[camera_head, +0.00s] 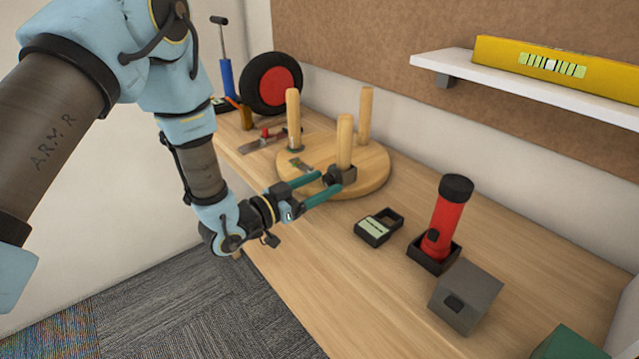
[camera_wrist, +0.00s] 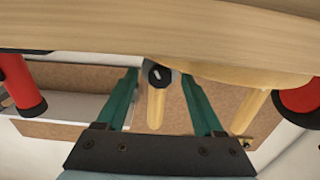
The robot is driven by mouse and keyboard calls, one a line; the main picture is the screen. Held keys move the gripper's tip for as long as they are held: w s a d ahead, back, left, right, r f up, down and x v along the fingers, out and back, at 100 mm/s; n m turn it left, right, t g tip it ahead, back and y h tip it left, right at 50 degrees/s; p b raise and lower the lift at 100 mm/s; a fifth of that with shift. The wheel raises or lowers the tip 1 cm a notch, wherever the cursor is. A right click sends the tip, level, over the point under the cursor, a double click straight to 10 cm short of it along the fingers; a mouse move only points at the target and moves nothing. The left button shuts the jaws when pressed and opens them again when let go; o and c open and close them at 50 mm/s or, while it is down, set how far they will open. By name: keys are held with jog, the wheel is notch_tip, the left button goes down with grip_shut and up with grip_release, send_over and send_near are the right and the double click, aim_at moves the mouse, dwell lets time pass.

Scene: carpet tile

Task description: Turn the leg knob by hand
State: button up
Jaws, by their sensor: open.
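The round wooden top (camera_head: 375,180) lies on the workbench with several wooden legs standing up from it. The nearest leg (camera_head: 344,140) rises from a dark bracket (camera_head: 345,173) at its foot. A dark round knob (camera_wrist: 158,75) with a pale slot shows in the wrist view, in front of the leg (camera_wrist: 156,108). My gripper (camera_head: 330,183) is at this bracket, its teal fingers apart. In the wrist view my gripper (camera_wrist: 160,73) has one finger on each side of the knob, with visible gaps. The knob itself is hard to make out in the head view.
A black box (camera_head: 378,227), a red flashlight (camera_head: 447,215) in a holder and a grey block (camera_head: 466,296) stand to the right. A black wheel with a red hub (camera_head: 272,84) is behind left. A shelf (camera_head: 530,88) holds a yellow level (camera_head: 560,66). The front bench surface is clear.

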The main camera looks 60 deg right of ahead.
grip_shut()
dwell(0.4)
jog(key=shift+w+f+n+b, duration=0.1)
jog(key=shift+n+b, duration=0.35)
jog(key=shift+n, duration=0.15)
jog(key=shift+n+b, duration=0.3)
jog(key=shift+n, duration=0.7)
grip_release()
